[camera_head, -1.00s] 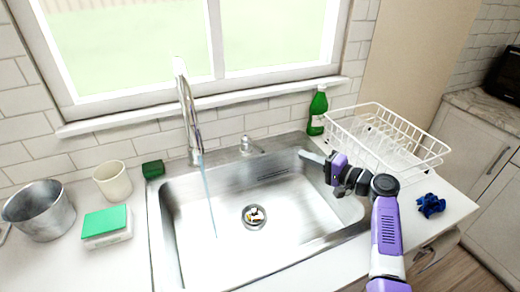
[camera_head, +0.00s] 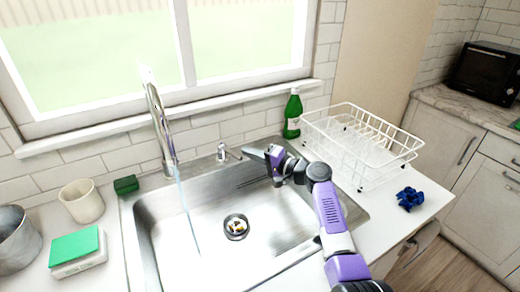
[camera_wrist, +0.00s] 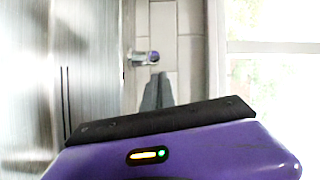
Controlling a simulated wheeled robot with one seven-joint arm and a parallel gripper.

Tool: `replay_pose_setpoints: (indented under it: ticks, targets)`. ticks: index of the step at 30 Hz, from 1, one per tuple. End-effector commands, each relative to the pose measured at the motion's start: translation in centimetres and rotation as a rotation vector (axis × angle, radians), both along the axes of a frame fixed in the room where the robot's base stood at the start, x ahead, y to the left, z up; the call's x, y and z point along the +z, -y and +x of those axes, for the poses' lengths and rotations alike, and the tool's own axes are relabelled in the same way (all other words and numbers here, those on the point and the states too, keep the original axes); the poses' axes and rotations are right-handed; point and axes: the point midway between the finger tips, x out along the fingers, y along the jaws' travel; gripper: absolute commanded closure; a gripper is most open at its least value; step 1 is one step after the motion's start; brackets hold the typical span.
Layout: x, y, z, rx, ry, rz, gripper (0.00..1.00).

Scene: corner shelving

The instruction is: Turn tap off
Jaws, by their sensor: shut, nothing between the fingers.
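The tall chrome tap (camera_head: 160,125) stands at the back left of the sink, and a thin stream of water (camera_head: 186,205) falls from it into the basin. A small chrome handle (camera_head: 226,153) stands to its right on the sink's back rim; its knob also shows in the wrist view (camera_wrist: 144,58). My gripper (camera_head: 250,152) is shut and empty, just right of the handle and apparently apart from it. In the wrist view its grey fingers (camera_wrist: 157,90) point towards the handle. Whether they touch it cannot be told.
The steel sink (camera_head: 150,235) has a drain with scraps in it. A green bottle (camera_head: 292,115) and a white dish rack (camera_head: 385,150) stand to the right, close to my arm. A blue crumpled item (camera_head: 410,199) lies on the right counter. A cup (camera_head: 82,202) and green sponge (camera_head: 125,185) are left.

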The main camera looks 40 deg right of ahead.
Motion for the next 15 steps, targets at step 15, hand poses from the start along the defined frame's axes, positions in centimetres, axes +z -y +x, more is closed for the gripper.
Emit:
replay_pose_setpoints:
  ticks: [15]
  targets:
    - [-0.29,-1.07,0.00,-0.001,-0.001,0.000,1.00]
